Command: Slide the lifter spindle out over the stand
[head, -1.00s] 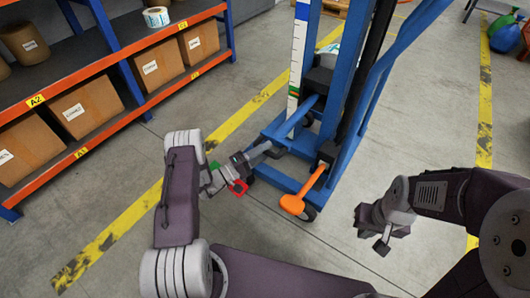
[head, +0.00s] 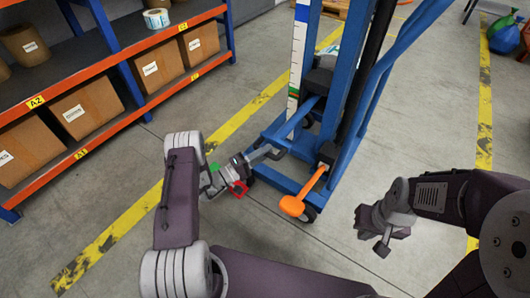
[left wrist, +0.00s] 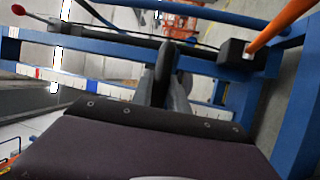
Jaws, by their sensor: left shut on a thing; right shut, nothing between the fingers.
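The lifter (head: 335,110) is a blue upright frame with a black carriage block (head: 319,82) and a blue bar (head: 301,116) slanting down toward me. My left gripper (head: 262,153) is at the lifter's near left side, beside the lower end of that bar. It is shut on a dark, rounded end piece (left wrist: 166,62), which shows between its grey fingers in the left wrist view. I cannot tell whether this piece belongs to the spindle. My right gripper (head: 381,236) is shut and empty, right of the lifter and apart from it. I cannot clearly pick out the stand.
An orange-ended lever (head: 293,205) sticks out of the lifter's near side, between my grippers. Shelves with orange beams (head: 130,119) hold boxes and rolls at the left. Yellow floor lines (head: 108,240) run on both sides.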

